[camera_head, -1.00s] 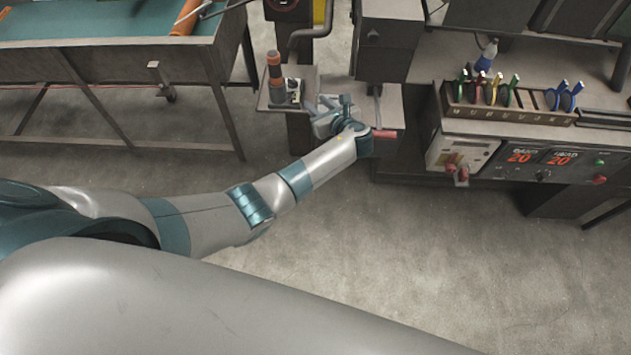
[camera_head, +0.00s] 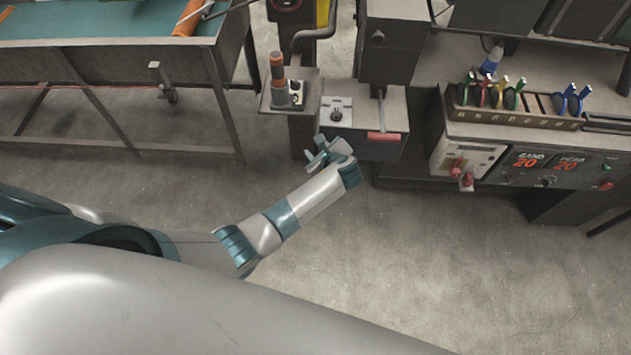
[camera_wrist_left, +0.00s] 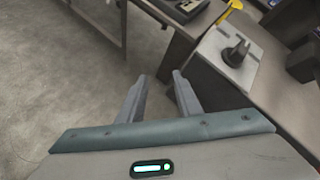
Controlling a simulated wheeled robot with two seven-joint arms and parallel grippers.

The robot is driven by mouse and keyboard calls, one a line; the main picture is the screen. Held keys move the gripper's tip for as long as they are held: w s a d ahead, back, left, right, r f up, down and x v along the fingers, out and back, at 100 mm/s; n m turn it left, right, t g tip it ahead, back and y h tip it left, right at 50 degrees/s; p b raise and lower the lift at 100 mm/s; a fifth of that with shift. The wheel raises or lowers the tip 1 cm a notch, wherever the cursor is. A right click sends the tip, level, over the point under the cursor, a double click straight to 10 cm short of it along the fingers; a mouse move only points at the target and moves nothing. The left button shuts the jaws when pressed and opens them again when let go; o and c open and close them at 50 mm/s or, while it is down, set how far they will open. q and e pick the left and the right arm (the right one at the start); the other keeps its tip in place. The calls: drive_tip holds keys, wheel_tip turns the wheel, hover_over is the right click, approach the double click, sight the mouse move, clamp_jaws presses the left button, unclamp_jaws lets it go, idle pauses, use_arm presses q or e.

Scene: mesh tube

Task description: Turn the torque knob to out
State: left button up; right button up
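The torque knob (camera_head: 337,114) is a dark knob on a light square plate (camera_head: 328,103) on the small grey bench. In the left wrist view the knob (camera_wrist_left: 236,52) stands on its plate (camera_wrist_left: 212,48), ahead and to the right of the fingers. My left gripper (camera_head: 314,156) is in front of the bench edge, below and apart from the knob. In the left wrist view its two fingers (camera_wrist_left: 159,78) are spread with nothing between them. The knob's markings are too small to read. My right gripper does not show.
A stack light or post (camera_head: 278,75) with buttons stands left of the knob. A dark column (camera_head: 388,45) rises behind it, and a red bar (camera_head: 384,137) is on the bench front. A rack of coloured tools (camera_head: 520,108) is at right. The floor in front is clear.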

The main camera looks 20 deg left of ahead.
use_arm(q)
drive_tip(key=s+d+f+n+h+b, duration=0.1)
drive_tip(key=s+f+n+h+b, duration=0.1)
drive_tip(key=f, duration=0.8)
drive_tip(key=s+b, duration=0.1)
drive_tip(key=s, duration=0.1)
drive_tip(key=shift+s+d+f+g, duration=0.3)
drive_tip(key=shift+s+d, duration=0.05)
